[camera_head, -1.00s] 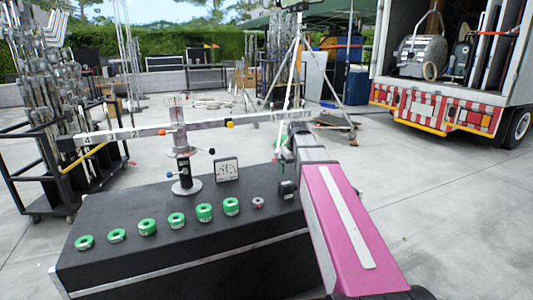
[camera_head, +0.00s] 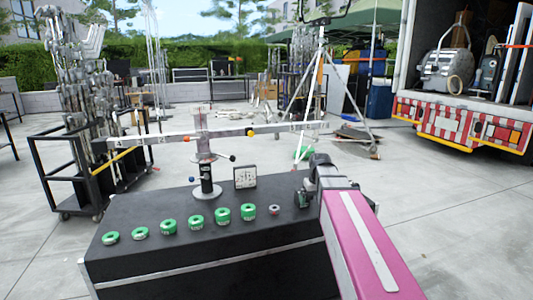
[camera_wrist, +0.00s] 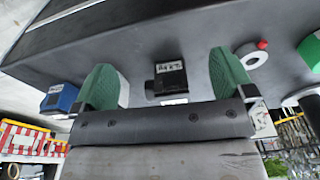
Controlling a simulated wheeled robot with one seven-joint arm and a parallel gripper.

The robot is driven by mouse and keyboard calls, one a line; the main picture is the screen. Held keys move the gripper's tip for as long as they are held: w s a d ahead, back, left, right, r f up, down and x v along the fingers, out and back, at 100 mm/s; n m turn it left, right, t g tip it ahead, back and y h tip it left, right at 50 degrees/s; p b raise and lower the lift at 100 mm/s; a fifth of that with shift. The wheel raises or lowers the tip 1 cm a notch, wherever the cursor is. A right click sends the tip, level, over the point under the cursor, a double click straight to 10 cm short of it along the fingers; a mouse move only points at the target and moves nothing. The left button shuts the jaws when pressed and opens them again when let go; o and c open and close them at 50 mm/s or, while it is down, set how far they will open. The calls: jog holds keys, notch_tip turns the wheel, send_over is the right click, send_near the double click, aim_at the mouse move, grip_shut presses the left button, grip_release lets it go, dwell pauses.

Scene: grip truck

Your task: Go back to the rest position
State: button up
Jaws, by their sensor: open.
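My gripper (camera_wrist: 162,66) is open in the wrist view, its two green finger pads apart with nothing clamped between them. A small black device (camera_wrist: 170,78) with a label lies on the dark surface beyond the gap between the pads. In the head view my gripper is mostly hidden around the grey end of my arm, over the right part of the case.
Several green tape rolls (camera_head: 196,223) line the case's front. A small grey roll (camera_head: 274,210), a meter (camera_head: 245,177) and a stand (camera_head: 207,180) with a long crossbar also stand there. A rack cart (camera_head: 75,180) is left, a tripod (camera_head: 322,90) behind, a truck (camera_head: 455,122) right.

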jog(key=s+f+m+g, duration=0.1)
jog(key=s+f+m, duration=0.1)
jog(key=s+f, duration=1.4)
notch_tip(320, 180, down, 2)
jog(key=shift+a+f+m, duration=0.1)
jog(key=shift+a+m, duration=0.25)
jog(key=shift+m, duration=0.05)
